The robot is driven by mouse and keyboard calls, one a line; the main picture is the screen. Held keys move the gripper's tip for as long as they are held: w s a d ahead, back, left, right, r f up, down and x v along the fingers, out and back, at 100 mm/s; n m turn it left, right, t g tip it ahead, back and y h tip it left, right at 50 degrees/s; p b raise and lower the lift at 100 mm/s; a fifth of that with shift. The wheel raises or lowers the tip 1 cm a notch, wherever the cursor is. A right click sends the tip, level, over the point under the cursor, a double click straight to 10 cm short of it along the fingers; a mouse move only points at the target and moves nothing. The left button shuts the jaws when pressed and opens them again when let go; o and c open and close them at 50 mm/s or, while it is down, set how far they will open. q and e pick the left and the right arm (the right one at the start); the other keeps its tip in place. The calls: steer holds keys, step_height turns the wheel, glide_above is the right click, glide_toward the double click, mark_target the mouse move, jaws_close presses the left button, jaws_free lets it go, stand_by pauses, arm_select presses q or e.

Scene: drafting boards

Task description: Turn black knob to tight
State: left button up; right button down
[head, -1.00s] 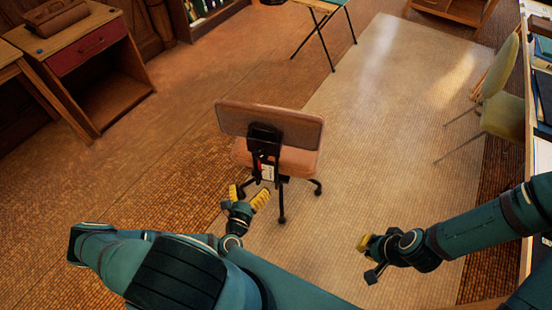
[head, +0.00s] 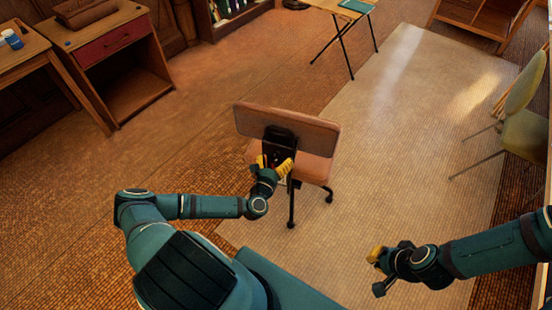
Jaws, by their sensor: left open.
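An office chair (head: 255,119) with a wooden-framed, pinkish backrest and seat stands with its back to me. A black bracket (head: 280,136) runs down behind its backrest. I cannot make out the black knob; my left gripper covers the lower part of this bracket. My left gripper (head: 275,164) has its yellow fingers spread apart, one on each side of the bracket's lower part. Whether they touch anything is unclear. My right gripper (head: 376,259) hangs over the pale rug, away from the chair, and its finger opening is not clear.
A pale rug (head: 400,150) leaves free floor right of the chair. A green chair (head: 525,130) stands at the right edge. A folding table (head: 340,8) is at the back. A wooden desk with a red drawer (head: 115,45) stands at the back left.

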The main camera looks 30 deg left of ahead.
arm_select(q)
steer(key=shift+w, duration=0.2)
steer(key=c, duration=1.2)
